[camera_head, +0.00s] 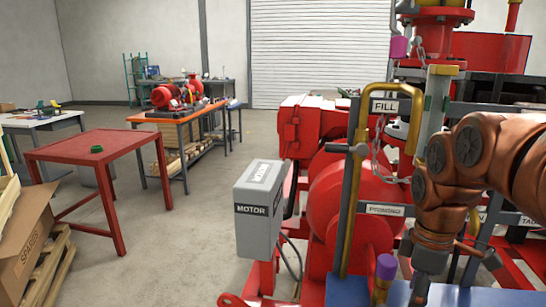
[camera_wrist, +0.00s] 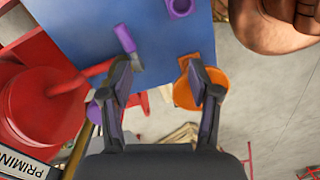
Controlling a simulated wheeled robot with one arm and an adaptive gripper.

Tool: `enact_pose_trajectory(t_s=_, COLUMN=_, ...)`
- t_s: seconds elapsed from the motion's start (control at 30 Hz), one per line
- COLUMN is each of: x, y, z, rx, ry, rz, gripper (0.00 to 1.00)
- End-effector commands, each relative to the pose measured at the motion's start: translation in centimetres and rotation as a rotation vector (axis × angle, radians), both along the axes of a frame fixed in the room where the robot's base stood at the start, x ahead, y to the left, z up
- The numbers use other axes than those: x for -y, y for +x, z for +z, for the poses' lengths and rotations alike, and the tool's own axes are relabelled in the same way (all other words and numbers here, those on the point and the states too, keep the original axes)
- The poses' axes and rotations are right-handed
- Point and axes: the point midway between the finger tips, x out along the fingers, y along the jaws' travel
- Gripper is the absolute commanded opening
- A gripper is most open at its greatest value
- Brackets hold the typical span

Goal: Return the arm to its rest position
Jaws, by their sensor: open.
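My copper-coloured arm (camera_head: 480,165) reaches in from the right in the head view, bent in front of the pump skid, with its wrist pointing down. The gripper end is at the bottom edge there and its fingers are not clear. In the wrist view my gripper (camera_wrist: 158,66) has its two dark fingers spread apart with nothing between them. It is over the edge of a blue surface (camera_wrist: 85,25). An orange round thing (camera_wrist: 184,95) shows partly behind the right finger; I cannot tell whether they touch.
The red pump (camera_head: 335,205) and a yellow-and-blue pipe frame with a FILL label (camera_head: 385,106) stand close left of my arm. A grey MOTOR box (camera_head: 260,208) stands further left. A red table (camera_head: 90,146) is beyond open floor. A purple-topped part (camera_head: 386,266) is near the wrist.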

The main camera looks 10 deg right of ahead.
Motion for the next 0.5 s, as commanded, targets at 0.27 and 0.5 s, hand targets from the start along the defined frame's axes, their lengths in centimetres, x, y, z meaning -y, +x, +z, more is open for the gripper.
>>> enact_pose_trajectory(t_s=0.27, x=-7.7, y=-5.3, z=0.0, rx=-0.048, ry=-0.021, rz=-0.296, gripper=0.61)
enact_pose_trajectory(t_s=0.5, x=-11.7, y=-10.9, z=-1.3, rx=-0.090, ry=-0.054, rz=-0.615, gripper=0.61)
